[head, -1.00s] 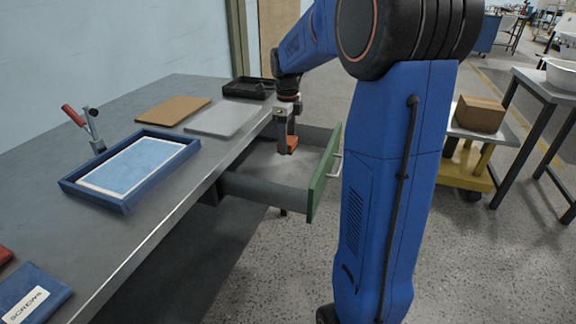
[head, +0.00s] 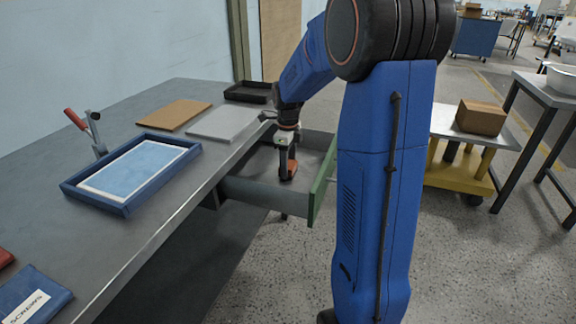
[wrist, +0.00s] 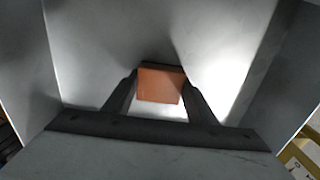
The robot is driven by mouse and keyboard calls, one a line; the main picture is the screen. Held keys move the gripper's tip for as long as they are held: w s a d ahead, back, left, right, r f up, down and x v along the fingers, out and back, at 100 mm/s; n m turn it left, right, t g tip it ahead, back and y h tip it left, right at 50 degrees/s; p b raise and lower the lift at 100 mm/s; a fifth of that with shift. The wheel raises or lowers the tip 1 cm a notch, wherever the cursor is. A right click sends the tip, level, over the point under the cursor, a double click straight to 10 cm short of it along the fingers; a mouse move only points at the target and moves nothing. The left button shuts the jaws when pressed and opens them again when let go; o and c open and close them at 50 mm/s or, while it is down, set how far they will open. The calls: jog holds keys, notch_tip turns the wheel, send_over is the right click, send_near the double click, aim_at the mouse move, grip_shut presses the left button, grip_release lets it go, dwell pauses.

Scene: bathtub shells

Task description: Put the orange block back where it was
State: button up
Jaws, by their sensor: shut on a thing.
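The orange block (wrist: 160,85) is between the two fingers of my gripper (wrist: 160,95) in the wrist view. My gripper is shut on it. In the head view my gripper (head: 287,172) points down inside the open drawer (head: 255,193), and the orange block (head: 291,171) shows at its fingertips, low in the drawer. Whether the block touches the drawer floor I cannot tell. The drawer has grey walls and a green front, and is pulled out from under the workbench.
On the workbench (head: 150,240) lie a blue tray (head: 185,163), a brown board (head: 174,114), a grey board (head: 222,123) and a black tray (head: 247,92). A red-handled clamp (head: 92,130) stands at its back. A yellow cart (head: 455,178) with a cardboard box (head: 480,117) is at right.

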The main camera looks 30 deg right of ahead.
jog(key=shift+f, duration=0.1)
jog(key=o, duration=1.1)
notch_tip(320, 180, up, 12)
jog(key=s+a+r+n+t, duration=0.1)
jog(key=s+a+r+n, duration=0.1)
jog(key=s+a+n, duration=0.35)
jog(key=s+a+f+n+t, duration=0.2)
jog(key=s+a+n, duration=0.3)
jog(key=s+n, duration=0.6)
jog(key=s+a+f+n+t, duration=0.1)
jog(key=s+a+f+n, duration=0.2)
jog(key=s+n, duration=0.9)
jog(key=shift+s+a+f+t, duration=0.15)
jog(key=shift+s+a+t, duration=0.25)
jog(key=shift+s+a, duration=0.6)
jog(key=shift+w+a, duration=0.1)
